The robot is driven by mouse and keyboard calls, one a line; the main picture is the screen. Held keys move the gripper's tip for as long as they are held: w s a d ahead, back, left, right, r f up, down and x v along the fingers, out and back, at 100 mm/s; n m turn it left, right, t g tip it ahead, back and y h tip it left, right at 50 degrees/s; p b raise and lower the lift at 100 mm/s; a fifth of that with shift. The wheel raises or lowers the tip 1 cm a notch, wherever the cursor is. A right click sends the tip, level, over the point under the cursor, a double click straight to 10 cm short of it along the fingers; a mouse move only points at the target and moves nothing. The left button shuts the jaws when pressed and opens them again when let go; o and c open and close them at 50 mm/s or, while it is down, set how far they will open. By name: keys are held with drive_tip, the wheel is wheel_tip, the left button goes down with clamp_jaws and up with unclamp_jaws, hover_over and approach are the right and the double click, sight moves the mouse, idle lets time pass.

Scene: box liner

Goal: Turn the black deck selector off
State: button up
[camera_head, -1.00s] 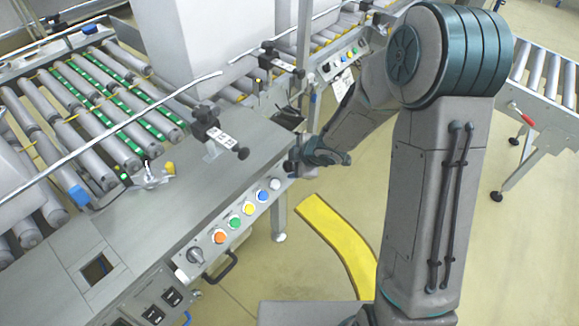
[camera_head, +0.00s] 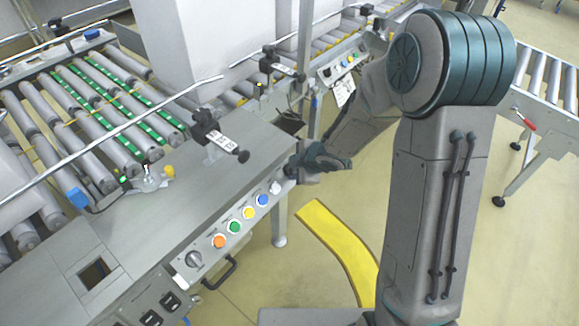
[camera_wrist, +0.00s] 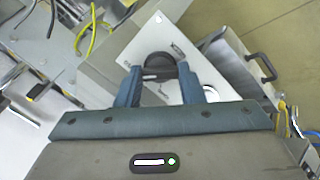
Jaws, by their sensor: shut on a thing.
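The black deck selector (camera_wrist: 157,65) is a round black knob with a light bar across it, on a pale panel plate in the wrist view. My gripper (camera_wrist: 158,78) has one blue finger on each side of the knob and is shut on it. Fingers and palm cover part of the plate. In the head view my gripper (camera_head: 293,168) is at the right end of the bench's control panel. The selector cannot be made out there.
The bench panel carries a grey rotary knob (camera_head: 194,258) and a row of orange (camera_head: 219,241), green (camera_head: 233,227), yellow (camera_head: 248,213), blue (camera_head: 262,200) and white (camera_head: 275,188) buttons. A black handle (camera_head: 220,273) sticks out below. Roller conveyors lie behind; yellow floor marking (camera_head: 335,250) is in front.

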drive_tip(key=n+b, duration=0.2)
drive_tip(key=n, duration=0.1)
drive_tip(key=n+t+b, duration=0.1)
drive_tip(key=b, duration=0.1)
drive_tip(key=shift+w, duration=0.3)
drive_tip(key=shift+r+n+y+b, duration=0.2)
drive_tip(key=shift+n+b, duration=0.5)
drive_tip(key=shift+n, duration=0.25)
drive_tip(key=shift+r+n+y+b, duration=0.1)
drive_tip(key=shift+n+y+b, duration=0.1)
drive_tip(key=shift+n+b, duration=0.6)
drive_tip(key=shift+n, duration=0.25)
drive_tip(key=o, duration=1)
drive_tip(key=shift+s, duration=0.1)
